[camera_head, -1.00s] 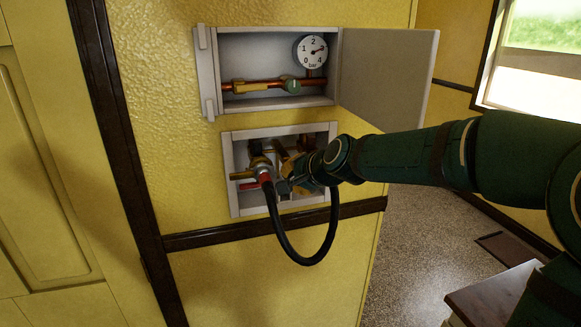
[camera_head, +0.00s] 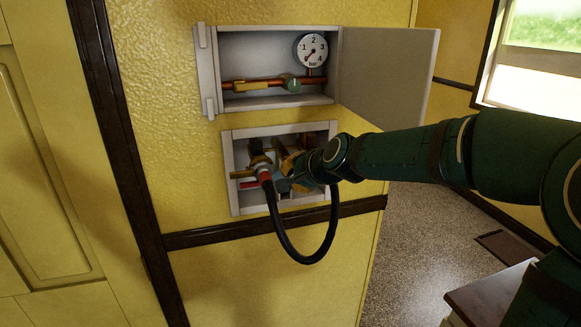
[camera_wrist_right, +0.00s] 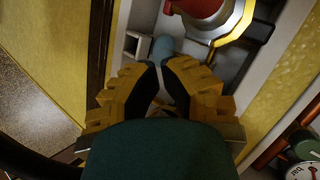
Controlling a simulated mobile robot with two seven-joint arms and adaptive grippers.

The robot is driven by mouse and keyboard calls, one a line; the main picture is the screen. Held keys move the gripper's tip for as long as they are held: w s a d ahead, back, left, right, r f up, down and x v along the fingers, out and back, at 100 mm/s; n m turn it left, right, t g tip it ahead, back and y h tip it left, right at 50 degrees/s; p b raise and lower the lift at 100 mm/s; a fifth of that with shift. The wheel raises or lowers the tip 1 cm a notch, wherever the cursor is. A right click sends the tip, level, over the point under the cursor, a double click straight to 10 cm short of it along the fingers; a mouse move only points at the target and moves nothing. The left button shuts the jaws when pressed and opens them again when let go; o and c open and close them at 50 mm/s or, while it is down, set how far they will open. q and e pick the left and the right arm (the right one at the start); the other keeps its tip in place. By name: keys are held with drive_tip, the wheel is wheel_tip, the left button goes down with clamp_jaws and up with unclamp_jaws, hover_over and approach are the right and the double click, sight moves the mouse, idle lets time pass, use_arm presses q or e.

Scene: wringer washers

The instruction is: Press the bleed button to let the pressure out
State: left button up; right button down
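The pressure gauge (camera_head: 310,49) is in the upper wall box, its needle pointing to the lower left near 0. My right gripper (camera_wrist_right: 160,66) reaches into the lower wall box (camera_head: 228,190). Its yellow fingers with black pads are drawn together, tips nearly meeting, with nothing visibly held. Just beyond the tips is a blue-grey rounded piece (camera_wrist_right: 163,48); it may be the bleed button. I cannot tell whether the tips touch it. In the head view my right gripper (camera_head: 291,166) partly hides the fittings. My left gripper is out of view.
A black hose (camera_head: 303,260) loops down from the lower box. The upper box holds a copper pipe (camera_head: 266,86) with a green knob (camera_head: 292,85). Its door (camera_head: 388,80) stands open to the right. A dark wooden top (camera_head: 490,295) is at the lower right.

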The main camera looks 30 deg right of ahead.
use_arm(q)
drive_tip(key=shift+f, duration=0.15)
use_arm(e)
drive_tip(key=shift+s, duration=0.2)
use_arm(q)
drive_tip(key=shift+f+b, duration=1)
drive_tip(key=shift+b, duration=0.05)
use_arm(e)
drive_tip(key=shift+s+a, duration=0.25)
drive_tip(key=shift+s, duration=0.7)
drive_tip(key=shift+s+a, duration=0.2)
drive_tip(key=shift+s, duration=0.75)
drive_tip(key=shift+s+a, duration=0.25)
drive_tip(key=shift+s, duration=0.7)
